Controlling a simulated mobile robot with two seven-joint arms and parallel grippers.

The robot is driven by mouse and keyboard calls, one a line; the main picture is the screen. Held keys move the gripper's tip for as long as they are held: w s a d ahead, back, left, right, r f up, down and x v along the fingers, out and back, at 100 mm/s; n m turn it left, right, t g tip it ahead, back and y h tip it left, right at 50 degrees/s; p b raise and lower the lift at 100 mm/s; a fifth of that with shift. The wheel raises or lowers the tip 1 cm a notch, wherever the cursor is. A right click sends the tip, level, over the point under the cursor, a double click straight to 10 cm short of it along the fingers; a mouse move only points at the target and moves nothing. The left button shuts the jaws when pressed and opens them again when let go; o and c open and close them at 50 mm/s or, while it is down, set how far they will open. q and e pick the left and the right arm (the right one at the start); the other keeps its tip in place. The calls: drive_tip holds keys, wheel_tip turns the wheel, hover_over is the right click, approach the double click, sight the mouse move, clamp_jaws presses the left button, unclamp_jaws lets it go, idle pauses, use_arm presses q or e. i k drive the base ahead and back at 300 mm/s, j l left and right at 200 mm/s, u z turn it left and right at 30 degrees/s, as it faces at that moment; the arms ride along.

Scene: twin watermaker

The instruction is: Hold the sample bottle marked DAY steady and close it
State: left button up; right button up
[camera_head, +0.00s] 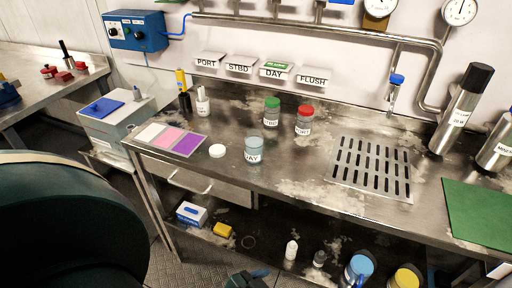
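The bottle marked DAY (254,151) stands upright near the front edge of the steel bench. It is clear with a pale blue look, and no cap shows on it. A round white cap (217,151) lies flat on the bench just left of it, apart from the bottle.
A green-capped bottle (271,112) and a red-capped bottle (304,120) stand behind. A white, pink and purple card (171,139) lies left of the cap. A slotted drain (371,168) and a green mat (478,211) are to the right. A large dark green shape fills the lower left.

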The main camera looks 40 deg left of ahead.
sight(254, 141)
drive_tip(key=u, duration=1.45)
